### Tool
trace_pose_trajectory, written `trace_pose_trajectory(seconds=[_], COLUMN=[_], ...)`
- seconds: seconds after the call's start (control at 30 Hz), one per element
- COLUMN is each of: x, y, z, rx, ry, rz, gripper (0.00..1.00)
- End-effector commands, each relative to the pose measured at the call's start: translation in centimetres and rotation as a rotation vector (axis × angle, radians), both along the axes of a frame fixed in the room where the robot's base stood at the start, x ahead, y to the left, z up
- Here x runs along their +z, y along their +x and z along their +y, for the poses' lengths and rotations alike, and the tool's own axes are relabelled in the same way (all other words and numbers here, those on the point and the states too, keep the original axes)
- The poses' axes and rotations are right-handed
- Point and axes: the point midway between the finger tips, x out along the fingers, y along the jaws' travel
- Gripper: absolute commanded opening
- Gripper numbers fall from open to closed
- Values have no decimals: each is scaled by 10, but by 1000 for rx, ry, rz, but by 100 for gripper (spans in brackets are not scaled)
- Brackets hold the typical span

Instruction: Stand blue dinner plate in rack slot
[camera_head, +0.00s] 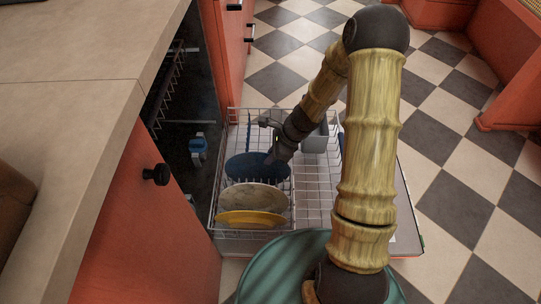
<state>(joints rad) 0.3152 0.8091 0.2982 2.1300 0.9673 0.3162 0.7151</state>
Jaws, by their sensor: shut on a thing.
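The blue dinner plate (245,166) is in the wire rack (312,200) of the open dishwasher, behind two other plates. It looks steeply tilted, with its upper face partly visible. My gripper (274,159) is at the plate's right edge and is shut on it. The fingertips are small and partly hidden by the wrist, so the exact grip is unclear. The plate's lower edge is hidden behind the plate in front, so I cannot tell whether it rests in a slot.
A beige plate (253,199) and a yellow plate (251,218) stand in front. A grey basket (316,142) is at the rack's back right. The counter (75,110) and red cabinet door (150,225) border the left.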

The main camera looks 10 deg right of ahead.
Motion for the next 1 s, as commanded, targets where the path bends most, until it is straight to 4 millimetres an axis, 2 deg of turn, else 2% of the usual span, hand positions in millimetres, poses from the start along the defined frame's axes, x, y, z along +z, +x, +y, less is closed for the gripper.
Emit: trace_pose_trajectory(seconds=[0.2, 0.23, 0.33, 0.67, 1.0], x=[0, 0, 0, 1, 22], y=[0, 0, 0, 0, -2], z=[0, 0, 0, -1, -10], rx=[1, 1, 1, 0, -1], ry=[0, 0, 0, -1, 0], rz=[0, 0, 0, 2, 0], gripper=[0, 13, 33, 33, 33])
